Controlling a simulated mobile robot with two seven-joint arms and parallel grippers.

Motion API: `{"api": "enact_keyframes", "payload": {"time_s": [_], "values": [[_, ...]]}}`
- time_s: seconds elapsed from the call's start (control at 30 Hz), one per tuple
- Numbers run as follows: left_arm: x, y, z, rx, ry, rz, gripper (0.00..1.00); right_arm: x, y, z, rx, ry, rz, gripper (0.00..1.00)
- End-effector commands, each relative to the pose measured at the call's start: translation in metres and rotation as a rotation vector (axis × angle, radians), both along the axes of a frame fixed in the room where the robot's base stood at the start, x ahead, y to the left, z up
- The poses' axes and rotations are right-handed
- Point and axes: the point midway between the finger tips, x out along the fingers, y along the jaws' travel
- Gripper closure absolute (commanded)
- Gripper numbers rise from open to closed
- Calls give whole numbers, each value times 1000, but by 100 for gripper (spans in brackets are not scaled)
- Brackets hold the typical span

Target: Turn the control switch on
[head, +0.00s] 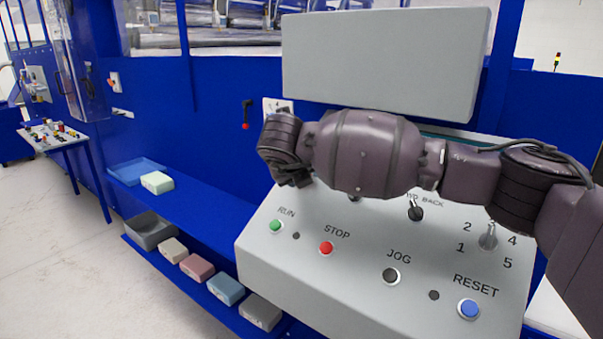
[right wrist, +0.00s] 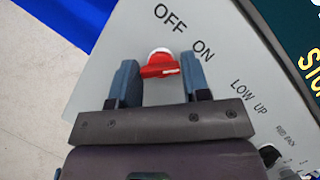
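The control switch (right wrist: 160,68) is a red knob on the grey panel, beside the OFF and ON labels in the right wrist view. My right gripper (right wrist: 159,82) is open, with one finger on each side of the red knob. Gaps show between the knob and both fingers. In the head view my right arm reaches across the control panel (head: 310,270) from the right, and its wrist end hides the switch. My left gripper is not in view.
The panel also carries a green RUN button (head: 275,226), a red STOP button (head: 326,248), a black JOG button (head: 391,275), a blue RESET button (head: 468,309) and a numbered dial (head: 488,237). A grey box (head: 385,60) stands above. Blue shelves (head: 205,215) with foam blocks are at left.

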Motion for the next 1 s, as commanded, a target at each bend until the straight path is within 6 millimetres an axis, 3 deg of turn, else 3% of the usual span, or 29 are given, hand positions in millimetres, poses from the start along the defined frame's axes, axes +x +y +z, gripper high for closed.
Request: {"api": "enact_keyframes", "payload": {"time_s": [0.03,0.13,0.53,1.0], "values": [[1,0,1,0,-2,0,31,0,0,1,0,-1,0,49],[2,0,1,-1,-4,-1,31,0,0,0,-1,-1,1,34],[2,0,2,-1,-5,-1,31,-6,2,6,0,-1,3,34],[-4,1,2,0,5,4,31,-62,16,58,0,-2,3,34]]}}
